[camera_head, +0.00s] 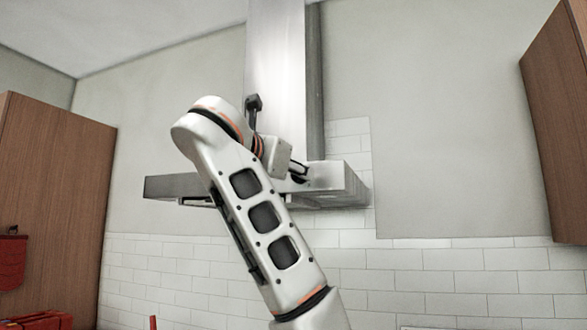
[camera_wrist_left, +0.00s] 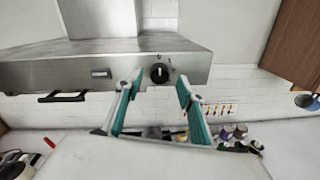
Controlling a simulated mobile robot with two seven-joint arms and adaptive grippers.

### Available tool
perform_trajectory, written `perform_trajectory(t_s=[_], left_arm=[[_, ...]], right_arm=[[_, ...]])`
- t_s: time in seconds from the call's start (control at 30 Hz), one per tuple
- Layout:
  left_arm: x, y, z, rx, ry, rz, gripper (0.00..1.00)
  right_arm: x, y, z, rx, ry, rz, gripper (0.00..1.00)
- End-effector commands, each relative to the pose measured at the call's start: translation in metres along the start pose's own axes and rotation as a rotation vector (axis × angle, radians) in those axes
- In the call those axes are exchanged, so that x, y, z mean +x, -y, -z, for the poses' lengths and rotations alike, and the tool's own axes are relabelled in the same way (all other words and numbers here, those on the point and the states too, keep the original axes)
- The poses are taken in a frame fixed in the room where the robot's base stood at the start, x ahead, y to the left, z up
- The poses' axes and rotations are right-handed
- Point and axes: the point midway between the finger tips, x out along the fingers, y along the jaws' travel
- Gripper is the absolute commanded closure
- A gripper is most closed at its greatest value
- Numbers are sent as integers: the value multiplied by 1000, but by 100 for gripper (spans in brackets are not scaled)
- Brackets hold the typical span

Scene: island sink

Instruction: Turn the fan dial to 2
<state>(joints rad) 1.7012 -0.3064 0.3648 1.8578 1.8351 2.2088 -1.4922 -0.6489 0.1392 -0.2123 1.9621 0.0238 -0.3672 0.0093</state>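The range hood (camera_head: 170,187) hangs on the back wall, and its front panel (camera_wrist_left: 40,73) fills the upper left of the left wrist view. The fan dial (camera_wrist_left: 159,73) is a round black knob with a pale pointer mark that looks about upright. The small markings around it are too small to read. My left gripper (camera_wrist_left: 157,84) is open, its two teal fingers apart below and on either side of the dial in that view. Nothing is between the fingers, and they look apart from the dial. In the head view, my arm hides the dial. My right gripper is not in view.
Wooden cabinets stand left (camera_head: 50,190) and right (camera_head: 560,120). Several small jars (camera_wrist_left: 240,131) stand on the counter below.

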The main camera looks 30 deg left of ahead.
Motion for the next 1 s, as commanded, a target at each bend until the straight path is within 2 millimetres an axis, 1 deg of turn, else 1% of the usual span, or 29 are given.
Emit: perform_trajectory(t_s=[0.1,0.2,0.47,0.5,0.57,0.6,0.63,1.0], left_arm=[[12,0,0,1,-1,0,61],[17,0,0,0,-1,0,61],[19,0,0,-1,0,-1,61],[18,0,0,-1,0,-1,66],[18,0,0,-1,0,-1,82],[18,0,0,-1,0,-1,92],[18,0,0,-1,0,-1,100],[18,0,1,32,-1,-1,100]], right_arm=[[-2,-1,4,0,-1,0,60],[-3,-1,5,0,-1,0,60],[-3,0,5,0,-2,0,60],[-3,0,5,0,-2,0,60],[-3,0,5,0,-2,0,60],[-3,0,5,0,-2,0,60],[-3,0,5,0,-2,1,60],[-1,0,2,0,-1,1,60]])
